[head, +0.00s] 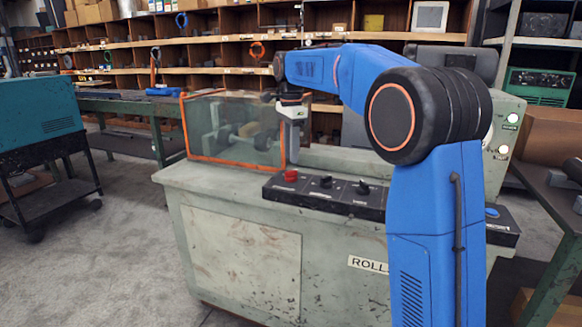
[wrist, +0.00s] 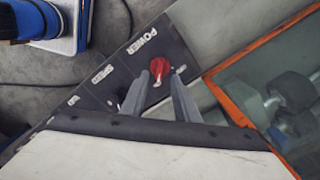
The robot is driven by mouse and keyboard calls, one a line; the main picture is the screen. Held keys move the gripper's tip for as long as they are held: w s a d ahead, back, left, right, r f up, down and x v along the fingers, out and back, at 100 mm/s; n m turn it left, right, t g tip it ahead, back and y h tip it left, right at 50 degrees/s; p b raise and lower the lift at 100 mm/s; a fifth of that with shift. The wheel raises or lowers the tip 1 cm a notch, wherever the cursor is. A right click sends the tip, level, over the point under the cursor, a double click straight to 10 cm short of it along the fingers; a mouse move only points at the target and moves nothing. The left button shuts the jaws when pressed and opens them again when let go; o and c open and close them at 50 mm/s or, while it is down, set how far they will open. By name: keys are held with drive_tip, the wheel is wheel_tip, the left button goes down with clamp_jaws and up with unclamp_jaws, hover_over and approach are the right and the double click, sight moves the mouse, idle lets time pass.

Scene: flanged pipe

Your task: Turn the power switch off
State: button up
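The power switch is a red rotary knob (head: 290,175) at the left end of the black control panel (head: 335,196) on the green machine. In the wrist view the red knob (wrist: 160,67) sits beside the word POWER. My gripper (head: 292,148) points down above the knob in the head view. In the wrist view its two grey fingers (wrist: 158,84) are apart with nothing between them, and the knob shows just past their tips. The fingers appear clear of it. I cannot tell the knob's setting.
Black knobs, one labelled SPEED (wrist: 108,74), line the panel beside the power knob. An orange-framed clear guard (head: 232,128) stands left of my gripper. Two lit indicators (head: 512,118) are on the machine's right.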

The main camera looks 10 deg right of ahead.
sight(291, 171)
drive_tip(key=shift+f, duration=2.65)
clamp_jaws()
